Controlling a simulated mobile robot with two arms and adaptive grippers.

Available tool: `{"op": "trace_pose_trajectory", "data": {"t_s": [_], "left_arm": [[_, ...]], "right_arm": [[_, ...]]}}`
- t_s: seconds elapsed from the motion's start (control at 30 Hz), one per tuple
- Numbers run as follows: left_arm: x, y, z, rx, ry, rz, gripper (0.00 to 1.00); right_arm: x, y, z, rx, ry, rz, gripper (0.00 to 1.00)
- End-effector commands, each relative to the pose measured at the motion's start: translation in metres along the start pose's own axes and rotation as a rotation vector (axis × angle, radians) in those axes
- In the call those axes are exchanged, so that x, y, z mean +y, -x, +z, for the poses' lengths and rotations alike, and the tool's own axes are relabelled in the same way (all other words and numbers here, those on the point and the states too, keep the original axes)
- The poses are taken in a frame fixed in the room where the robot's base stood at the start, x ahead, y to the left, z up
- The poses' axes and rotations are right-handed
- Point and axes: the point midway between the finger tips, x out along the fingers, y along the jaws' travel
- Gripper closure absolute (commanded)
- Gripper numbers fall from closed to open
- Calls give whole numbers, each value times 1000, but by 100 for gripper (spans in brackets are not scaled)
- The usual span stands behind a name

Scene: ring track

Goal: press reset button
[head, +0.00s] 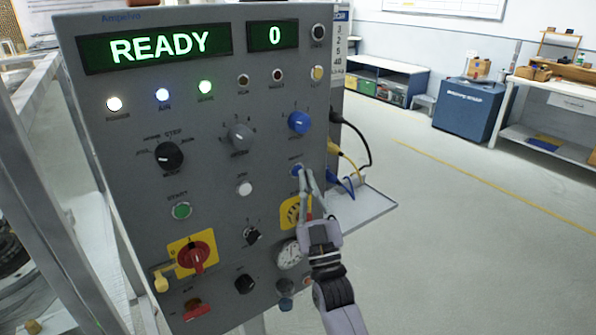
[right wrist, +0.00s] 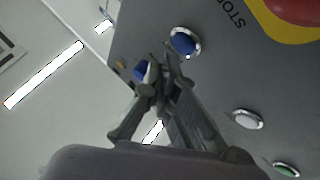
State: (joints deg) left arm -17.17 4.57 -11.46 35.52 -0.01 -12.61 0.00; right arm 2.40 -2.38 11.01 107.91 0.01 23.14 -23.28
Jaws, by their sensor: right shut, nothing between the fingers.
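The grey control panel (head: 215,120) shows READY and 0 on its green displays. A blue push button (head: 297,170) sits at the right end of a row with a white button (head: 244,188) and a green START button (head: 181,210). The blue button's label is too small to read. My right gripper (head: 305,176) is shut and empty, its fingertips at the blue button's right edge; I cannot tell whether they touch. In the right wrist view the white-ringed blue button (right wrist: 185,42) shows just beyond the fingertips (right wrist: 164,62). My left gripper is not in view.
A blue knob (head: 298,122) is above the button. A yellow plate (head: 291,212) is below it, partly hidden by my gripper. Cables and a small side shelf (head: 365,205) stick out at the panel's right. The floor farther right is clear.

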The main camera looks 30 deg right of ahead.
Motion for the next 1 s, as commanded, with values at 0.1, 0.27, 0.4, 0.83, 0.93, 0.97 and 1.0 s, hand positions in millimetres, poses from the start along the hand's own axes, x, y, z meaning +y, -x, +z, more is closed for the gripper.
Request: {"op": "trace_pose_trajectory", "data": {"t_s": [0.1, 0.27, 0.4, 0.83, 0.93, 0.97, 1.0], "left_arm": [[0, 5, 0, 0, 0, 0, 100], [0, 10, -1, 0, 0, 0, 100], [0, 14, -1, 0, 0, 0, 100], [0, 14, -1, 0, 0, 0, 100], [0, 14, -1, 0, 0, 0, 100], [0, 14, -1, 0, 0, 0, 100], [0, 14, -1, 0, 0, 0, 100]], "right_arm": [[6, 7, -6, -1, 0, 0, 100], [14, 19, -15, -2, 1, 0, 100], [21, 28, -21, -2, 1, 0, 100], [24, 33, -24, 0, 0, 1, 100], [24, 33, -24, 0, 0, 1, 100], [24, 33, -24, 0, 0, 0, 100], [24, 33, -24, 0, 0, 0, 100]]}}
